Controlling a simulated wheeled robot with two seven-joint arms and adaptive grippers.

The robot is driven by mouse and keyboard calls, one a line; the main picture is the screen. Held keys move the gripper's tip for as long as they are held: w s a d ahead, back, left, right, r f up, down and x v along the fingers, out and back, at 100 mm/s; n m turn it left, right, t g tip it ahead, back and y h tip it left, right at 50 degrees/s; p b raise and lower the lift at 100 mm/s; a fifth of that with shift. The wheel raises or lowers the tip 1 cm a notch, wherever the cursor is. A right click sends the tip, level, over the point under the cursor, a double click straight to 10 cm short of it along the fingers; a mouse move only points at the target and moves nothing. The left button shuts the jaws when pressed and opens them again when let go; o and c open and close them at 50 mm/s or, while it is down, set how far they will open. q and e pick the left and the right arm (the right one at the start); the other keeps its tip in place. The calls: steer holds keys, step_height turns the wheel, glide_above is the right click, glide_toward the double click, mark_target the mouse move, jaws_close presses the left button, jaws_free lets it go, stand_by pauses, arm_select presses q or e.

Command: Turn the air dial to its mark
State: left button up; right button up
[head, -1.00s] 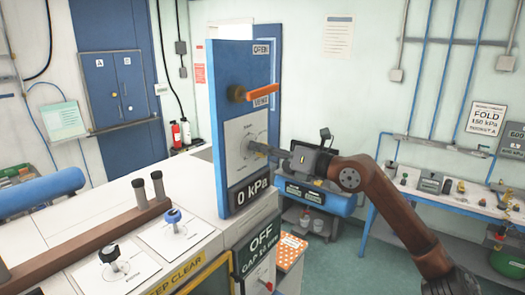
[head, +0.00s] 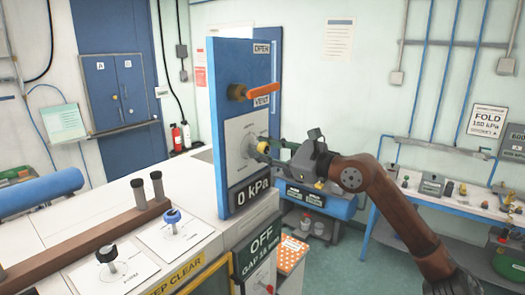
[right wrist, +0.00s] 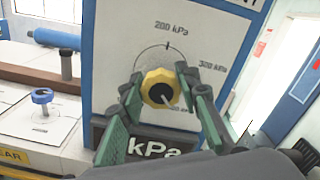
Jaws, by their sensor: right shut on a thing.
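The air dial is a yellow knob with a dark centre and a pale pointer, in the middle of the right wrist view (right wrist: 158,88). Its pointer slants to the lower right. My right gripper (right wrist: 160,95) is shut on the dial, one green-padded finger on each side. In the head view my right gripper (head: 268,150) reaches the blue panel from the right. The display (head: 250,193) reads 0 kPa. My left gripper is not in view.
An orange lever (head: 258,91) sticks out right above the dial, between OPEN and VENT labels. A blue knob (head: 172,217) and a black knob (head: 108,253) stand on the white bench top. A blue-legged bench (head: 430,190) with small parts is at the right.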

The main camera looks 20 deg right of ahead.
steer(key=n, duration=0.5)
steer(key=shift+f+n+b, duration=0.25)
steer(key=shift+n+b, duration=0.05)
steer(key=n, duration=0.4)
steer(key=shift+a+n, duration=0.1)
steer(key=shift+n, duration=0.2)
steer(key=n+b, duration=0.1)
steer(key=n, duration=0.3)
steer(key=shift+f, duration=0.15)
steer(key=shift+n, duration=2.5)
steer(key=shift+f, duration=0.1)
steer(key=o, duration=1.2)
steer(key=shift+s, duration=0.1)
